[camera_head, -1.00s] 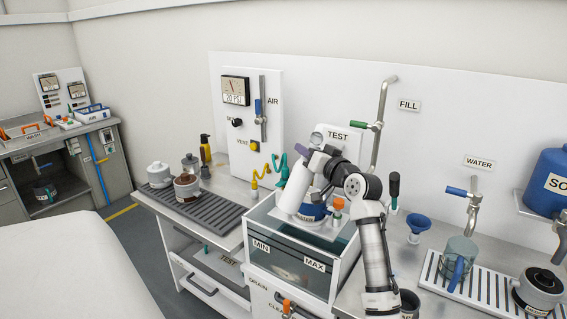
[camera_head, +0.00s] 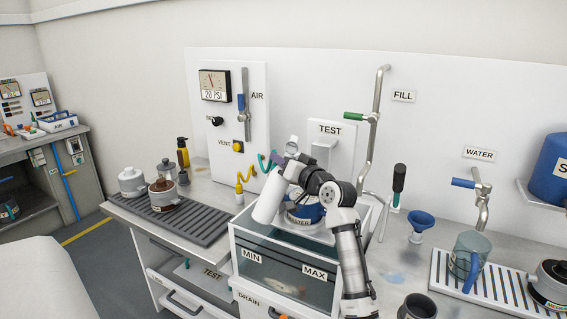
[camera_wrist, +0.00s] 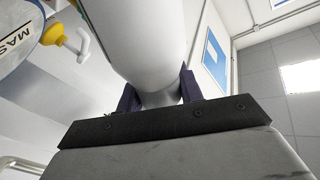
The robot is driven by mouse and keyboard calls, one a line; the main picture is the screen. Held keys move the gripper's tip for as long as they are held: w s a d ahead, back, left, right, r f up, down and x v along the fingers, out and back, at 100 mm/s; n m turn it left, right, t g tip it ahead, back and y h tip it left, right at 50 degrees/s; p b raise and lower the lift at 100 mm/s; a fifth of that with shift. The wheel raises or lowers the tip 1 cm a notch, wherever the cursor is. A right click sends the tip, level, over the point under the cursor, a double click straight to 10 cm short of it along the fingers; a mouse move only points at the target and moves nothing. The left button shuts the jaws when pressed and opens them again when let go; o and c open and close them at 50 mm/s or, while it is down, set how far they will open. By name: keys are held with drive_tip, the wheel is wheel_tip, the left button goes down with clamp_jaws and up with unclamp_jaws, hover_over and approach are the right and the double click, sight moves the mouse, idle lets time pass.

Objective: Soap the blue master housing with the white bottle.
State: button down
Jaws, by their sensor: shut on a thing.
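The white bottle (camera_head: 268,202) is held tilted above the test tank, just left of the blue master housing (camera_head: 306,213). My gripper (camera_wrist: 160,92) is shut on the bottle, with dark fingers on both sides of its narrow end. The bottle (camera_wrist: 150,35) fills the upper middle of the wrist view. The housing stands at the tank's top, with its label facing front and its upper right partly hidden by my arm. Part of its label and a yellow fitting (camera_wrist: 55,33) show at the wrist view's upper left. Whether soap is on the housing cannot be told.
The clear tank (camera_head: 285,268) with MIN and MAX marks lies below. A dark slatted mat (camera_head: 195,226) with small pots is at left. A blue funnel (camera_head: 420,222), clear jug (camera_head: 467,255) and slatted tray (camera_head: 500,285) are at right. The FILL pipe (camera_head: 376,130) rises behind.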

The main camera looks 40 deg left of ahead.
drive_tip(key=shift+d, duration=0.1)
drive_tip(key=shift+d+r+p, duration=0.1)
drive_tip(key=shift+p, duration=0.3)
drive_tip(key=shift+w+m+p, duration=0.2)
drive_tip(key=shift+m+p, duration=0.3)
drive_tip(key=shift+m, duration=0.2)
drive_tip(key=w+f+m+p, duration=0.1)
drive_tip(key=m+p, duration=0.1)
drive_tip(key=m, duration=0.1)
drive_tip(key=f+m+p, duration=0.1)
drive_tip(key=m+p, duration=0.2)
drive_tip(key=w+f+m+t+p, duration=0.1)
drive_tip(key=m+p, duration=0.1)
drive_tip(key=m, duration=0.1)
drive_tip(key=shift+w+d, duration=0.3)
drive_tip(key=shift+d, duration=0.1)
drive_tip(key=shift+w+f+m+p, duration=0.25)
drive_tip(key=shift+f+m+p, duration=0.2)
drive_tip(key=shift+m+p, duration=0.3)
